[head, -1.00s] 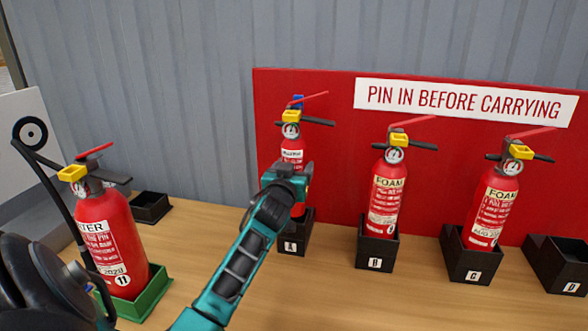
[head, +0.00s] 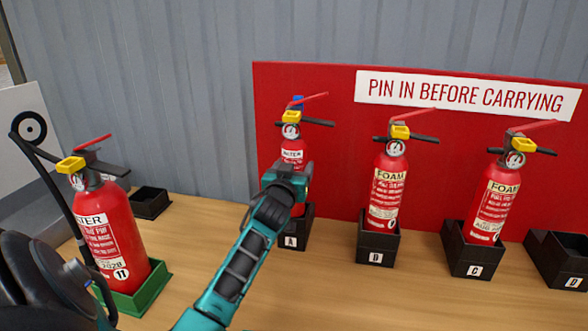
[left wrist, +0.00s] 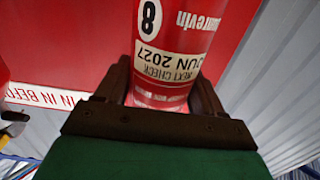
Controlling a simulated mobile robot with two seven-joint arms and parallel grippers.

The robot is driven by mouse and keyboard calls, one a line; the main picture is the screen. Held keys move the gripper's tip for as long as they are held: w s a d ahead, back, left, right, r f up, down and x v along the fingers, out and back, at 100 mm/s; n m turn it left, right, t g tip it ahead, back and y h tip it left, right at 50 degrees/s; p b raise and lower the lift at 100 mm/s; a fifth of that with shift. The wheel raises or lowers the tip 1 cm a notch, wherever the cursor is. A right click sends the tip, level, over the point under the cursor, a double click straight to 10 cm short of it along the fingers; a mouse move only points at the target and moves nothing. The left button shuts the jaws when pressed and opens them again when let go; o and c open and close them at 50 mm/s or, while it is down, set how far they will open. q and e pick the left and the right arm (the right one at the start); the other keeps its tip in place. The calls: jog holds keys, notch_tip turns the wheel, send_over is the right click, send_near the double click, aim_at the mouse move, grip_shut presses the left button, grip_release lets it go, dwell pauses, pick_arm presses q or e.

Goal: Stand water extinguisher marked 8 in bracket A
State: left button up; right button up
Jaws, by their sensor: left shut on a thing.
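The water extinguisher marked 8 (head: 292,152) is red, with a yellow piece and a small blue piece at its top. It stands upright at bracket A (head: 294,241), a black open box. Its lower end appears to be inside the bracket, but my gripper hides part of that. My left gripper (head: 297,178) is shut around its body. In the left wrist view the extinguisher (left wrist: 172,45) is between the fingers, its 8 and "JUN 2027" label upside down. My right gripper is not in view.
Foam extinguishers stand in bracket B (head: 377,247) and bracket C (head: 470,262); bracket D (head: 566,270) looks empty. A water extinguisher marked 11 (head: 112,235) stands in a green holder (head: 150,291) at left. An empty black box (head: 150,203) is behind it. A red board (head: 330,90) stands behind the brackets.

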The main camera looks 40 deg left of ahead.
pick_arm(q)
jog(key=shift+f+b, duration=1.25)
jog(key=shift+f, duration=0.25)
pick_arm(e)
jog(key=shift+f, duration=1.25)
pick_arm(q)
jog(key=o, duration=1.7)
jog(key=shift+f, duration=0.5)
jog(key=shift+r, duration=0.1)
jog(key=shift+r, duration=0.1)
jog(key=p+v, duration=0.1)
jog(key=v, duration=1.2)
jog(key=shift+r, duration=0.2)
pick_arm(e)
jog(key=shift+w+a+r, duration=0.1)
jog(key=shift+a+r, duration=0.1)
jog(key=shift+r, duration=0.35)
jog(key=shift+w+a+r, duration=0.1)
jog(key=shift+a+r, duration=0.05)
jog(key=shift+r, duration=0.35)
